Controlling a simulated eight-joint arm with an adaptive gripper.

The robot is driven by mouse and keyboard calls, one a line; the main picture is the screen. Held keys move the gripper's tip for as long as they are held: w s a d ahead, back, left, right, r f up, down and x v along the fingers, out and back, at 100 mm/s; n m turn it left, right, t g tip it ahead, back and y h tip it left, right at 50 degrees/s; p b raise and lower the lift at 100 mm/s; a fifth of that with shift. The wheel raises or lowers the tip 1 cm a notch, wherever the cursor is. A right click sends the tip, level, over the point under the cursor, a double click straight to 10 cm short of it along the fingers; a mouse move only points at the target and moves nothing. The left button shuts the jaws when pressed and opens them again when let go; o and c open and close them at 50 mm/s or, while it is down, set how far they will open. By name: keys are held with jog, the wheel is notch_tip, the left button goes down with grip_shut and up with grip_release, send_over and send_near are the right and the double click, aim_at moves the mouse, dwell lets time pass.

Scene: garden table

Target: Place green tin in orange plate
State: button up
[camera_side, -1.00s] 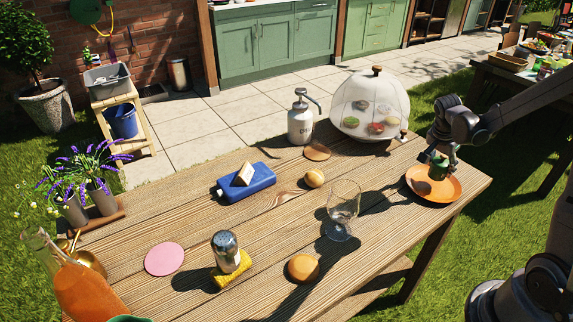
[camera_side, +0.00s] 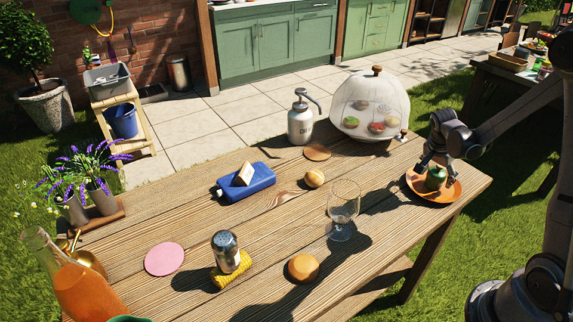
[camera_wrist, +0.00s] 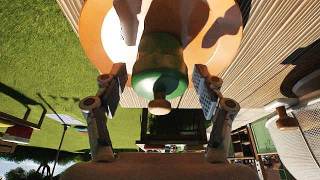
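The green tin (camera_side: 435,179) is in the orange plate (camera_side: 451,191), at the right end of the table. In the wrist view the tin (camera_wrist: 161,72), with a knobbed green lid, is between my fingers, and the plate (camera_wrist: 97,28) lies behind it. My gripper (camera_side: 438,167) is open around the tin, low over the plate. In the wrist view a gap shows on each side between the tin and my gripper's fingers (camera_wrist: 160,88). The tin's base is partly hidden by the plate's rim and my fingers.
A mesh food dome (camera_side: 369,104) stands just left of my gripper at the back. A wine glass (camera_side: 343,207) stands left of the plate.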

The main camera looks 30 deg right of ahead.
jog(key=shift+r, duration=0.1)
jog(key=v, duration=1.2)
jog(key=s+a+r+n+t+y, duration=0.2)
jog(key=a+n+t, duration=0.1)
jog(key=a+n, duration=0.6)
jog(key=s+a+r+n+t+y, duration=0.2)
jog(key=a+n+t, duration=0.2)
jog(key=a+n, duration=0.5)
jog(key=a, duration=0.6)
jog(key=shift+s+r+y, duration=0.2)
jog(key=shift+s+y, duration=0.1)
jog(key=shift+s, duration=0.05)
